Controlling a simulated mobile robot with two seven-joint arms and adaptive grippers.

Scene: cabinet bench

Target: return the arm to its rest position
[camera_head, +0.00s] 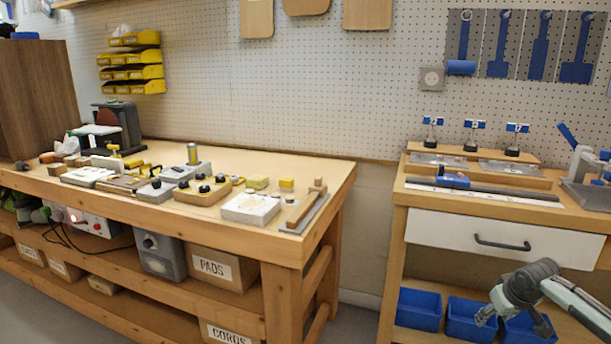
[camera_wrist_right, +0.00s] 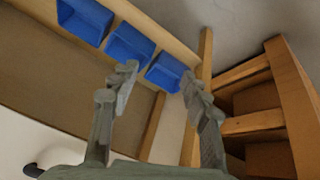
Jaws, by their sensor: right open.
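My right gripper (camera_head: 513,326) shows at the lower right of the head view, in front of the blue bins below the white drawer. In the right wrist view its two fingers (camera_wrist_right: 158,85) are spread apart with nothing between them. My right arm comes in from the right edge of the head view. My left gripper is in neither view.
A white drawer (camera_head: 501,239) with a dark handle sits shut in the right bench. Blue bins (camera_head: 419,309) stand on the shelf below it. The left workbench (camera_head: 335,176) carries blocks and several fixtures. A gap separates the two benches.

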